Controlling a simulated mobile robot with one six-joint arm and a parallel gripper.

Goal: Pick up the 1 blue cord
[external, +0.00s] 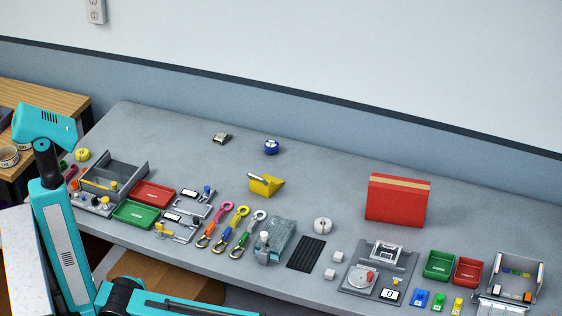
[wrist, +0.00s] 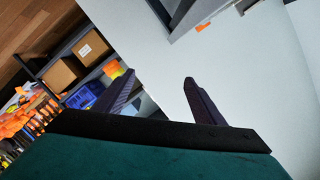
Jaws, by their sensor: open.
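Several short straps or cords with hooks lie side by side on the grey bench in the external view. The middle one, a blue cord (external: 233,231) with a yellow loop at its upper end and a metal hook at its lower end, lies between a pink-and-orange one (external: 214,225) and a pale-looped one (external: 248,235). My gripper (wrist: 159,78) is open and empty in the wrist view, its two dark fingers apart. The wrist view shows no cord. My gripper's fingers cannot be made out in the external view, where my arm is at the left and bottom.
A grey block-like device (external: 276,238) stands just right of the cords. Green (external: 134,215) and red (external: 154,193) trays lie to their left. A yellow holder (external: 265,184) is behind them, and a red box (external: 396,201) farther right. The rear of the bench is mostly clear.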

